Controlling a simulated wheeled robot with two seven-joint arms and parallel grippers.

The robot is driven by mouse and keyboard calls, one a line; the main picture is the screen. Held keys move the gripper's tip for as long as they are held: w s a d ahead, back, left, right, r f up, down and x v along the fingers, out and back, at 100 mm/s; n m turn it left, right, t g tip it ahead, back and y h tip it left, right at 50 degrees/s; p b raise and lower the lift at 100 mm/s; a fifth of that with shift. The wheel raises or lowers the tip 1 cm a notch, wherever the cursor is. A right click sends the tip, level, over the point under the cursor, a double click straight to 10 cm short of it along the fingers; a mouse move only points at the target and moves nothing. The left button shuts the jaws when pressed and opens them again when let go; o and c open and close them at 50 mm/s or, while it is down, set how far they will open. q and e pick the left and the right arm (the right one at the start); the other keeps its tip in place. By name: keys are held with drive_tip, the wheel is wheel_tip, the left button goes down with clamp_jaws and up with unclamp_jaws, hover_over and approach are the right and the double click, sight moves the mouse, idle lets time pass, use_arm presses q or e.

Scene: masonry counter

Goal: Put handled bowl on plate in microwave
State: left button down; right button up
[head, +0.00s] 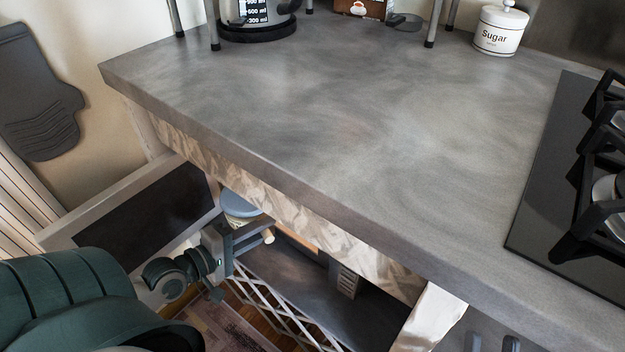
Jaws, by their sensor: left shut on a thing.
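My left gripper (246,236) reaches in from the lower left, below the counter's front edge. It is shut on the handled bowl (239,204), a blue-grey round bowl partly hidden by the gripper and the counter edge. A pale peg-like end (268,237) shows beside the fingers; I cannot tell if it is the bowl's handle. The plate is not visible. My right gripper is not in view.
The grey countertop (350,130) overhangs the opening and is mostly clear. A kettle (258,12) and a sugar jar (500,30) stand at the back. A black gas hob (560,190) is at right. An oven mitt (38,95) hangs at left.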

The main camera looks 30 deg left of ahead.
use_arm(q)
drive_tip(key=shift+w+r, duration=0.1)
drive_tip(key=shift+w, duration=0.15)
use_arm(e)
drive_tip(key=shift+w, duration=0.2)
